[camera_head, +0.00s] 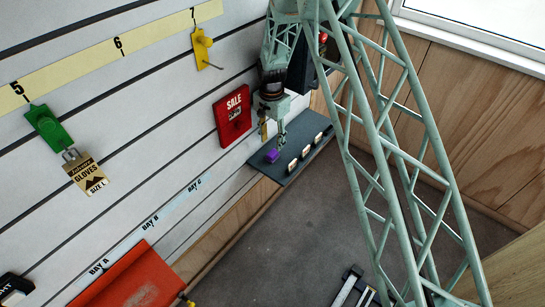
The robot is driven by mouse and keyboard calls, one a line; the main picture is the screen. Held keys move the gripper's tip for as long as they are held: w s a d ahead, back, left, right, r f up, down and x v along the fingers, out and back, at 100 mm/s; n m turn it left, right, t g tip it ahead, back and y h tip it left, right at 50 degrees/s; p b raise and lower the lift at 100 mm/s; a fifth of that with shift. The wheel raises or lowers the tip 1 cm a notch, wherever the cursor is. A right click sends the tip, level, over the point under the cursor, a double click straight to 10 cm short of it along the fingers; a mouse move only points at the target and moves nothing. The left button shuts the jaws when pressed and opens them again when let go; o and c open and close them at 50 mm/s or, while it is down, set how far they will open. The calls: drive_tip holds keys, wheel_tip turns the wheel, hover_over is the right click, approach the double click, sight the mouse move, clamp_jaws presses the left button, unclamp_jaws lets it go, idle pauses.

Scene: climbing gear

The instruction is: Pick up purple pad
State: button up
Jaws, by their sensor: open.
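The small purple pad (271,156) lies on a dark grey shelf (290,172) that juts from the slatted wall. My gripper (281,141) points down just above and to the right of the pad in the picture. Its jaws are small at this distance, and I see nothing held in them. I cannot tell whether a fingertip touches the pad.
Several white-labelled dark items (305,151) line the shelf's right edge. A red SALE box (232,115) hangs on the wall left of my gripper. A green hook (47,127) holds a gloves tag (86,174). The carpet is mostly clear.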

sight(272, 152)
drive_tip(key=shift+f, duration=1.65)
drive_tip(key=shift+f, duration=0.15)
drive_tip(key=shift+w+d+f+b, duration=0.1)
drive_tip(key=shift+f+b, duration=0.55)
drive_tip(key=shift+f, duration=1.8)
drive_tip(key=c, duration=0.9)
